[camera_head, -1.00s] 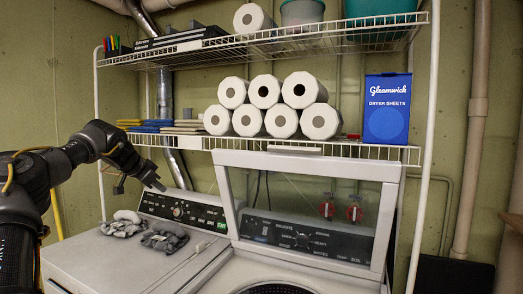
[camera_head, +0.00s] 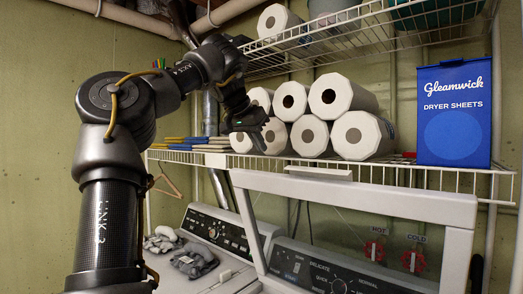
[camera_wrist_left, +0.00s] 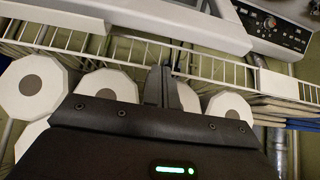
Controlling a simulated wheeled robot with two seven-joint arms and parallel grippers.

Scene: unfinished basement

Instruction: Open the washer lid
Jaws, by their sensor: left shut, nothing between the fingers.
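The washer lid (camera_head: 375,201) is a white frame around a clear window. It stands upright, raised in front of the washer's dark control panel (camera_head: 335,275) at the lower right; its lower part is out of frame. My left gripper (camera_head: 258,140) is above and left of the lid, in front of the paper rolls and above the lower shelf's front edge. Its fingers are shut and empty; they also show in the left wrist view (camera_wrist_left: 162,88), with the shelf wires beyond them. The gripper is apart from the lid. My right gripper is not in view.
A wire shelf (camera_head: 400,176) runs above the lid, holding several paper rolls (camera_head: 362,135) and a blue dryer sheets box (camera_head: 454,112). A second shelf (camera_head: 345,30) is higher. The dryer (camera_head: 222,270) with grey gloves (camera_head: 194,262) is at lower left.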

